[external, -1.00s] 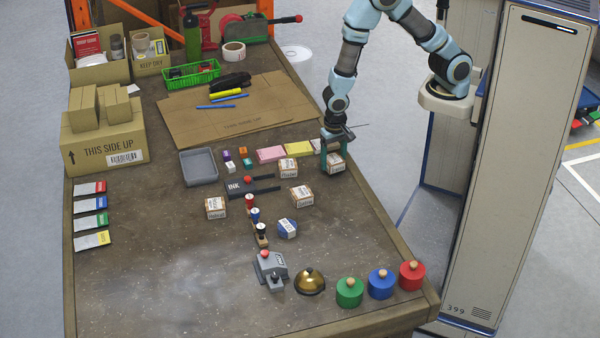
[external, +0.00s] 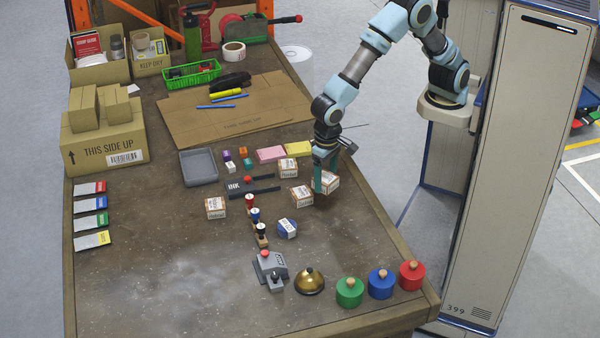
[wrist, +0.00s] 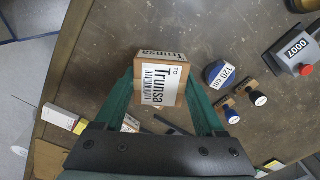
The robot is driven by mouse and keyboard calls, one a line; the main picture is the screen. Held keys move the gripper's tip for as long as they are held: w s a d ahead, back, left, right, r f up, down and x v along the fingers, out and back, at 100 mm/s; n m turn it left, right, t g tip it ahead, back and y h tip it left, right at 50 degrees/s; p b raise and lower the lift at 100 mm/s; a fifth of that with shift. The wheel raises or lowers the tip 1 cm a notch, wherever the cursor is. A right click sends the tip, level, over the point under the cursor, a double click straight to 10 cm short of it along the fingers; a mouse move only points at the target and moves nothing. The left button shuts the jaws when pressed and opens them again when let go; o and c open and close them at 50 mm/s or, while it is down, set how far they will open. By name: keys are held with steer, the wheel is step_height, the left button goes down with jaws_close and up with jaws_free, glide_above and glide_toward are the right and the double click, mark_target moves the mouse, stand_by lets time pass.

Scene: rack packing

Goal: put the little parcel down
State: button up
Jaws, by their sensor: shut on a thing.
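My gripper (external: 325,184) is shut on a little parcel (external: 333,180), a brown box with a white label. In the wrist view the parcel (wrist: 160,82) sits between the green fingers, and its label reads "Trunsa". A shadow below the fingers suggests it is a little above the table; the exact height is hard to tell. A similar parcel (external: 301,195) lies just left of the gripper. Two more parcels stand on the table, one further back (external: 288,168) and one to the left (external: 215,208).
A blue-and-white tape marked 120 cm (wrist: 220,74) and several stamps (external: 255,215) lie to the left and nearer the front. A bell (external: 309,281) and coloured weights (external: 381,284) stand near the front edge. The table (external: 355,235) is bare right of the tape.

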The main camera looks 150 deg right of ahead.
steer(key=n, duration=0.2)
glide_above(334, 238)
step_height(334, 238, down, 10)
steer(key=shift+r+p, duration=0.15)
steer(key=shift+p, duration=0.8)
steer(key=shift+s+f, duration=0.1)
steer(key=shift+f, duration=0.1)
steer(key=o, duration=1.4)
steer(key=shift+r, duration=0.1)
